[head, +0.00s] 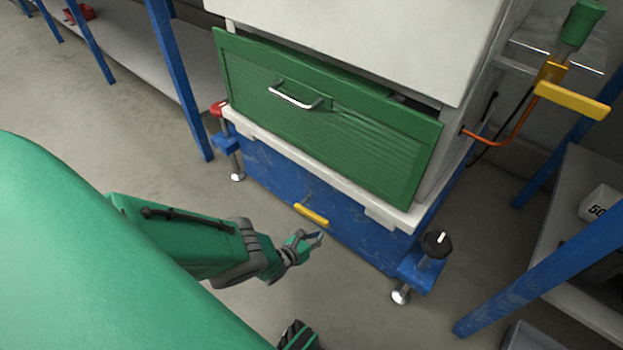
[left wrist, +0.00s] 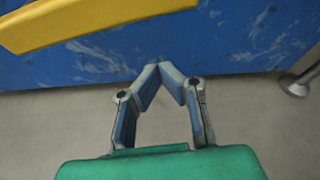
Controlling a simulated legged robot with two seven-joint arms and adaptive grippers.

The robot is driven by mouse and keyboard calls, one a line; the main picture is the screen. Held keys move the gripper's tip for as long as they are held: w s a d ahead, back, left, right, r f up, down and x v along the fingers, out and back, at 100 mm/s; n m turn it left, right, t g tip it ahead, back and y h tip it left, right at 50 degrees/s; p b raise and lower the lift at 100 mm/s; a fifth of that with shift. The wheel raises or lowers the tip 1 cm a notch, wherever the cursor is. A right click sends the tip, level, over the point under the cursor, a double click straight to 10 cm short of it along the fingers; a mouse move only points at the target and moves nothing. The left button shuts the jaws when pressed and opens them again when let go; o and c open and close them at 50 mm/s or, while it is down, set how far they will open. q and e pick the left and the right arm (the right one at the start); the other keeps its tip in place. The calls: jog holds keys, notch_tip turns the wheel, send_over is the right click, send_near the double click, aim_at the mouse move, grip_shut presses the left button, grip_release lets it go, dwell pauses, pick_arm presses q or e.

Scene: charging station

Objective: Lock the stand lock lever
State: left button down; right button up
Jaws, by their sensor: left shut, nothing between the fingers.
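The stand lock lever appears to be the yellow bar (head: 311,214) on the front of the blue stand base (head: 350,232), below the green drawer. It also shows large at the upper left of the left wrist view (left wrist: 90,20), in front of the blue panel (left wrist: 250,40). My left gripper (head: 317,238) is just below and slightly right of the lever, apart from it. In the left wrist view its fingertips (left wrist: 166,72) meet, with nothing between them.
A green drawer (head: 330,120) with a metal handle sits above the base. Feet with a red knob (head: 218,108) and a black knob (head: 437,242) stand at the base's corners. Blue-legged shelves flank the station. The floor in front is clear.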

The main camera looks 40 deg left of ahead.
pick_arm(q)
jog(key=r, duration=0.3)
jog(key=shift+a+r, duration=0.3)
jog(key=shift+r, duration=0.1)
jog(key=shift+d+r, duration=0.1)
jog(key=shift+r, duration=0.1)
